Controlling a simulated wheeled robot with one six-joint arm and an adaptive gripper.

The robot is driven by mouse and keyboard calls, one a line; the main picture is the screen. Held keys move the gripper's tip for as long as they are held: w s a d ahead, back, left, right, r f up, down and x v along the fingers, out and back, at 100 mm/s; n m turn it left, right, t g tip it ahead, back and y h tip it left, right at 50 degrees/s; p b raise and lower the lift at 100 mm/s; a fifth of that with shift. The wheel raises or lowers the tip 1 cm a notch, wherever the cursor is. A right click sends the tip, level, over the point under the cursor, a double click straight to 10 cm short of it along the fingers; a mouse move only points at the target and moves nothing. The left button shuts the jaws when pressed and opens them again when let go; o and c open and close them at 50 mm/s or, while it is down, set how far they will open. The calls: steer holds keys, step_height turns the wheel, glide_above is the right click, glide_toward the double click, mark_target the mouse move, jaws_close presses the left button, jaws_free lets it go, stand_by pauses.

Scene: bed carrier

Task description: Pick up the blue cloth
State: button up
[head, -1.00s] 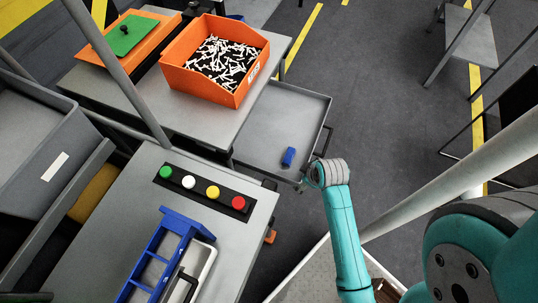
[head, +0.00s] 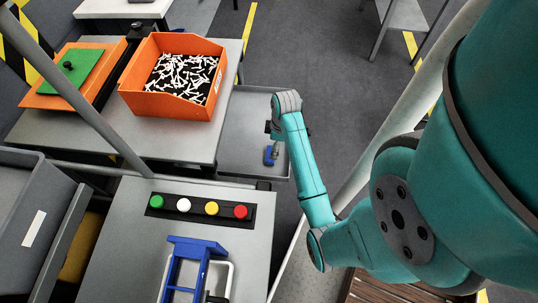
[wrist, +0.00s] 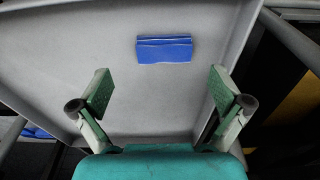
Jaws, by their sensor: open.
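The blue cloth (wrist: 164,49) is a small folded rectangle lying flat on the grey tray (wrist: 60,50). In the head view the cloth (head: 269,156) lies near the right side of the tray (head: 240,125), partly covered by my gripper (head: 274,145). In the wrist view my gripper (wrist: 161,90) is open and empty. Its two green-padded fingers are spread wide, and the cloth appears beyond the fingertips, roughly centred between them. The cloth is not between the pads.
An orange bin (head: 140,105) of white pieces and an orange tray with a green lid (head: 72,70) stand on the table at left. A button panel (head: 200,209) and a blue frame (head: 190,265) are nearer. The tray's raised rim surrounds the cloth.

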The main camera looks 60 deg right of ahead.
steer(key=shift+w+a+f, duration=0.2)
steer(key=shift+f, duration=0.8)
steer(key=shift+w+a+f, duration=0.15)
steer(key=shift+w+f, duration=0.05)
steer(key=shift+f, duration=0.75)
steer(key=shift+w+a+f, duration=0.2)
steer(key=shift+f, duration=0.8)
steer(key=c, duration=0.9)
